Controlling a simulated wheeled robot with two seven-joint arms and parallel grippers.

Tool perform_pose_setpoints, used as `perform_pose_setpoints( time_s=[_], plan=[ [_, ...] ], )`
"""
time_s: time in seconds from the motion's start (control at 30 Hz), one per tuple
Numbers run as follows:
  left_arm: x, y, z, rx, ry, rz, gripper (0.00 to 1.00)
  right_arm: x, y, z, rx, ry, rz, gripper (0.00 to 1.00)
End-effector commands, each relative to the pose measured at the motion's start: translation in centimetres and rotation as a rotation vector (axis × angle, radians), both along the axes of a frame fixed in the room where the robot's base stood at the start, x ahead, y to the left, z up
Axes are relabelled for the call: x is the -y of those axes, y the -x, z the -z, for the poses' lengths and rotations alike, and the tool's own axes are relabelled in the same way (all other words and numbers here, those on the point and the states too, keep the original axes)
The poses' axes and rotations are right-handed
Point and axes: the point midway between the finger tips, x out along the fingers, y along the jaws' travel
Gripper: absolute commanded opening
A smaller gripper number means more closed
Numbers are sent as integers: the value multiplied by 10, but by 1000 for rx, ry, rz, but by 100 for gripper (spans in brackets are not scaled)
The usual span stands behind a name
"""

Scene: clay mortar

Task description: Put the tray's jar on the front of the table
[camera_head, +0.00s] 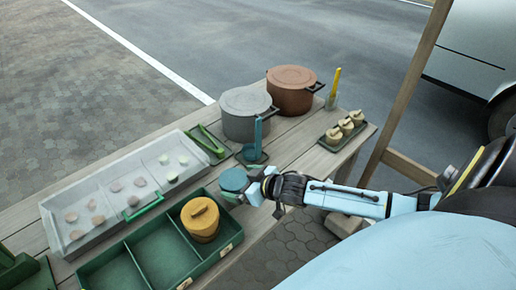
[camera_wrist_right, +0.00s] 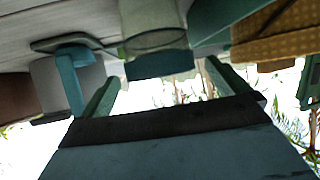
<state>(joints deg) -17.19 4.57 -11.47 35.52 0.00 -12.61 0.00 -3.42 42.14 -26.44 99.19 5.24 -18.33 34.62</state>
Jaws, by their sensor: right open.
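A glass jar with a teal lid (camera_head: 234,179) stands upright near the table's front edge, beside the green divided tray (camera_head: 165,231). The wrist view shows it upside down, with its glass body (camera_wrist_right: 152,20) touching or very near the table. My right gripper (camera_head: 250,188) is at the jar from the right. In the wrist view its open fingers (camera_wrist_right: 162,88) are on either side of the lid, with gaps showing. A yellow lidded container (camera_head: 201,220) sits in the green tray's right compartment. My left gripper is out of view.
A grey pot (camera_head: 245,118) and a copper pot (camera_head: 290,92) stand at the back. A teal utensil (camera_head: 258,138) stands upright close behind the jar. A pale tray (camera_head: 95,232) lies left.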

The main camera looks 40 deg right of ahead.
Motion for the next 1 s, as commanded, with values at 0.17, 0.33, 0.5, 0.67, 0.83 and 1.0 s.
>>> perform_pose_setpoints(
  time_s=[0.17, 0.33, 0.5, 0.67, 0.83, 1.0],
  plan=[
    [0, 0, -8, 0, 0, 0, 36, 8, 31, -17, -4, 0, 0, 100],
    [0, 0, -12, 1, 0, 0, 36, 15, 53, -30, -2, 0, -1, 100],
    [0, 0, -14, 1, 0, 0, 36, 19, 67, -38, -2, 0, 0, 100],
    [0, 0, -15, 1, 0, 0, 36, 21, 73, -41, 0, 0, 0, 100],
    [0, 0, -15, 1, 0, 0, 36, 21, 73, -42, 0, 0, 0, 100],
    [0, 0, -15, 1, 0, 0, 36, 21, 73, -42, 0, 0, 0, 100]
  ],
)
